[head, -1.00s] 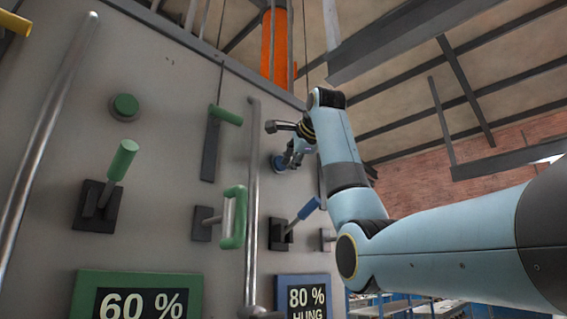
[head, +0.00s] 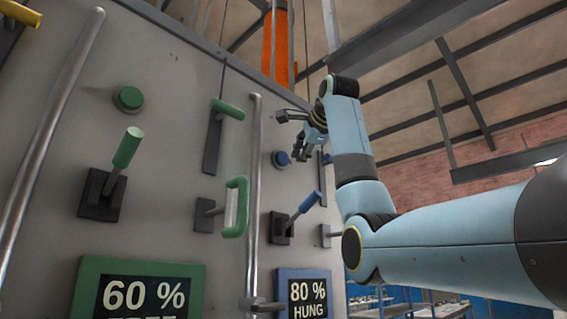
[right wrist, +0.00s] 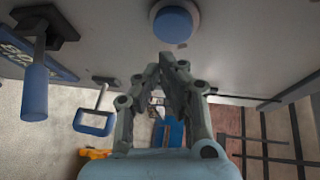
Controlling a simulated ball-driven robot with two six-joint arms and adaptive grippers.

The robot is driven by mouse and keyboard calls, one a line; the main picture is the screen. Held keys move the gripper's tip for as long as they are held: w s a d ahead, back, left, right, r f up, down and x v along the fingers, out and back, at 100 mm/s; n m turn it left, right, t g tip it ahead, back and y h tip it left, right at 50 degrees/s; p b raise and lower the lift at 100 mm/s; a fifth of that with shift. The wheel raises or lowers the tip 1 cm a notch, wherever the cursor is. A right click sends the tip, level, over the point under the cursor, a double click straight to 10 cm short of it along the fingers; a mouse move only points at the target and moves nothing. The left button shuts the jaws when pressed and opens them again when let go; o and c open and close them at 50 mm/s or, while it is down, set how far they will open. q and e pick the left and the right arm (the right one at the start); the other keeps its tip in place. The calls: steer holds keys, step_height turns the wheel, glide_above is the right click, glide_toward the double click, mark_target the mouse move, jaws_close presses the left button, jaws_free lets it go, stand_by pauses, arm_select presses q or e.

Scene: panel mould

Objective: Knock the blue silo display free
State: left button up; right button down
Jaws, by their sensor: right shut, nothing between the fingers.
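The blue-framed display (head: 307,298) on the panel reads 80 % HUNG. A round blue button (head: 282,159) sits on the panel above it; it also shows at the top of the right wrist view (right wrist: 173,24). My right gripper (head: 299,157) is just right of the button in the head view and apart from it. In the right wrist view its fingers (right wrist: 173,62) are together and empty, below the button. A blue-handled lever (head: 303,206) stands below the button. My left gripper is out of view.
A green display (head: 140,292) reads 60 % with green controls above, including a button (head: 129,98) and a lever (head: 127,148). A vertical metal rail (head: 253,190) stands between the green and blue controls. A blue loop handle (right wrist: 93,122) shows in the right wrist view.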

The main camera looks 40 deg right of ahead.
steer(key=s+b, duration=0.1)
steer(key=s, duration=0.2)
steer(key=shift+s+d, duration=0.15)
steer(key=shift+f, duration=0.1)
stand_by(0.8)
